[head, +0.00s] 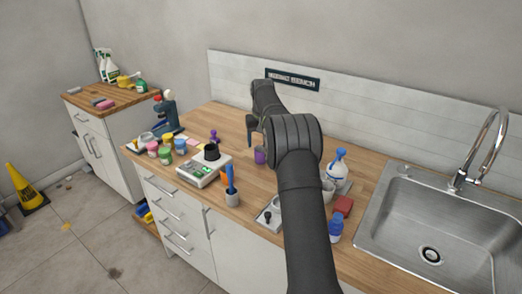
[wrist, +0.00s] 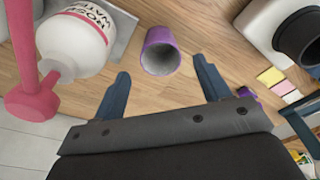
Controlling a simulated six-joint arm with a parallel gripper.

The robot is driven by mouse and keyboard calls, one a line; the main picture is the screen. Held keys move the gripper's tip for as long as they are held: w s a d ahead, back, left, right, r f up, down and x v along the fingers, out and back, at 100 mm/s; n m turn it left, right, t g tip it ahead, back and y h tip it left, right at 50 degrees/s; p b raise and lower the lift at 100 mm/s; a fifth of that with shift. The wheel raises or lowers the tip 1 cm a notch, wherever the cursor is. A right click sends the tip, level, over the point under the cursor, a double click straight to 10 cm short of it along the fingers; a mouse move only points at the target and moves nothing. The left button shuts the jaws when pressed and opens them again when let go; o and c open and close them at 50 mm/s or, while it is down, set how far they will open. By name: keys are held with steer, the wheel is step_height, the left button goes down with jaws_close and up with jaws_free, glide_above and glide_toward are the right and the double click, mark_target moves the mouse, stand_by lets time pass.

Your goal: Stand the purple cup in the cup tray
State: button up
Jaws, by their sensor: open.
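The purple cup (head: 260,155) stands on the wooden counter, left of my arm in the head view. In the wrist view, the cup (wrist: 162,38) shows its grey inside and open mouth towards the camera. My gripper (wrist: 162,72) is open and empty, with its two blue fingers spread on either side of the cup's mouth in the picture. It also shows in the head view (head: 250,128), partly hidden by my arm, just behind and above the cup.
A white bottle (wrist: 78,38) lettered as rose water stands close to the cup, left in the wrist view. A red block (head: 343,206), a blue bottle (head: 335,228) and the sink (head: 420,225) are right.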

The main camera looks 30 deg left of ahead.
steer(key=shift+o, duration=0.3)
steer(key=r, duration=0.5)
steer(key=shift+s+d+r, duration=0.2)
steer(key=shift+s+d, duration=0.05)
steer(key=s+d+r+m+t, duration=0.1)
steer(key=s+r+m+t, duration=0.2)
steer(key=s+r+m, duration=0.15)
glide_toward(261, 155)
steer(key=shift+m+y, duration=0.25)
steer(key=shift+y, duration=0.15)
steer(key=x, duration=0.3)
steer(key=w+x, duration=0.1)
steer(key=x, duration=0.7)
steer(key=shift+w+a+r, duration=0.3)
steer(key=shift+w+a, duration=0.05)
steer(key=c, duration=1.1)
steer(key=shift+r, duration=0.15)
